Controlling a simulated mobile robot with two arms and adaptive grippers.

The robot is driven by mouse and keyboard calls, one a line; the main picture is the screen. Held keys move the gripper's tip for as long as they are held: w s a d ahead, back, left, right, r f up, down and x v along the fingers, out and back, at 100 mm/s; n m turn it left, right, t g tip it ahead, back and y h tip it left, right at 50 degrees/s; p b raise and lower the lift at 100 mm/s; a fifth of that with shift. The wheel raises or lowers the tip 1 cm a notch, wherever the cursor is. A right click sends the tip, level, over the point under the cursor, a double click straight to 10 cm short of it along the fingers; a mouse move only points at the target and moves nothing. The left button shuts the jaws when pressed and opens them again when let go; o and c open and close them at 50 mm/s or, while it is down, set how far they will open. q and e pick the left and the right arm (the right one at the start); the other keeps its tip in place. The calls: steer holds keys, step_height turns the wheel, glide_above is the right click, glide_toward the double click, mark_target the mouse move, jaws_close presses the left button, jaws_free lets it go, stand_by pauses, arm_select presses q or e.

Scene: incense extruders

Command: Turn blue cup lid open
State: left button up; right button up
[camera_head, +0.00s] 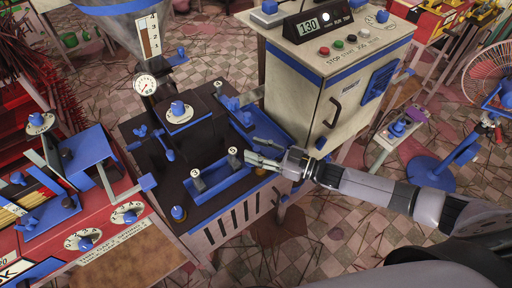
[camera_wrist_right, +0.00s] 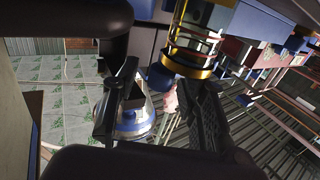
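My right gripper (camera_head: 264,153) reaches in from the right over the near right corner of the dark extruder bench, its two fingers apart. In the right wrist view its dark fingers (camera_wrist_right: 160,105) are also spread, with no object clearly held. A brass-ringed clear cup (camera_wrist_right: 188,62) is close beyond the fingers, with a rounded blue part (camera_wrist_right: 160,77) beside its ring; I cannot tell whether that is the lid. The gripper hides part of the right corner. My left gripper is out of view.
A blue trough (camera_head: 222,184) with numbered blocks lies left of the gripper. A cream control cabinet (camera_head: 335,85) stands close behind it. A red machine (camera_head: 110,235) is at the left. Tiled floor is open at the lower right.

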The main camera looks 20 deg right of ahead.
steer(key=shift+w+a, duration=0.15)
steer(key=shift+a, duration=0.05)
steer(key=shift+c, duration=0.4)
jaws_close()
